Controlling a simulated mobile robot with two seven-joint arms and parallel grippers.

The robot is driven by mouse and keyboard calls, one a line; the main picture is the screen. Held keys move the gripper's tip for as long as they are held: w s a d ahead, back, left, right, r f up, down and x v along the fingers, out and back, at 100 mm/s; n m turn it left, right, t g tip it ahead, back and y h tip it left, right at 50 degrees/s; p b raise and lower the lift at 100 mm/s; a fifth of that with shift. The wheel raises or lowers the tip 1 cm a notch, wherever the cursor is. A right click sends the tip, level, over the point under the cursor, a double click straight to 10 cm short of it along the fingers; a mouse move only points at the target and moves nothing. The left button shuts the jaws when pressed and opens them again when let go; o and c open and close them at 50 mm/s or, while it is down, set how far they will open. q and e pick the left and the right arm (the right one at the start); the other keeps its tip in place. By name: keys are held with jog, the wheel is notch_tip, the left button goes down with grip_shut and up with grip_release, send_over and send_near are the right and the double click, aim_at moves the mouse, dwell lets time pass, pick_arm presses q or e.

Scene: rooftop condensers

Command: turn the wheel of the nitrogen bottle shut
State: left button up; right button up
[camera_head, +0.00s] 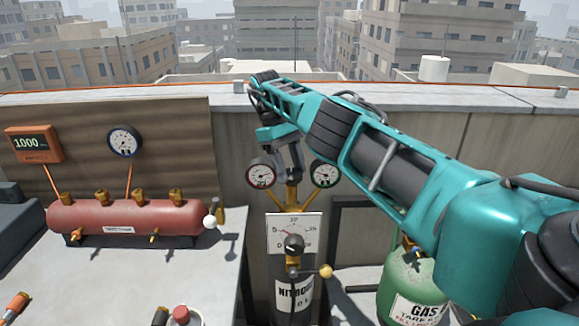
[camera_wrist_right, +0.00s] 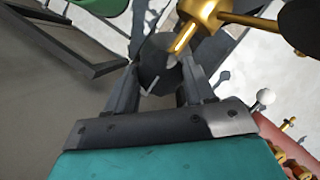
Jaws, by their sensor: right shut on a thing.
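The nitrogen bottle (camera_head: 293,299) stands upright, dark with a white label, below a brass fitting (camera_head: 291,194) with two round gauges (camera_head: 261,174) (camera_head: 326,173). My right gripper (camera_head: 290,168) reaches down from above, between the gauges, at the top of the fitting. In the right wrist view its fingers (camera_wrist_right: 158,80) are on either side of a dark round thing with a pale line, which I take for the wheel (camera_wrist_right: 158,62). The gripper is shut on it. In the head view the wheel is hidden by the fingers. My left gripper is not in view.
A white dial plate (camera_head: 309,222) with a black knob (camera_head: 294,244) is in front of the fitting. A red manifold (camera_head: 125,217) is at left on a pale table (camera_head: 150,285). A green gas bottle (camera_head: 405,285) stands right, below my arm. A parapet runs behind.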

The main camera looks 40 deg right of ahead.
dwell(0.3)
jog(key=o, duration=1)
jog(key=shift+o, duration=0.2)
jog(key=shift+d+r, duration=0.1)
jog(key=shift+r, duration=0.05)
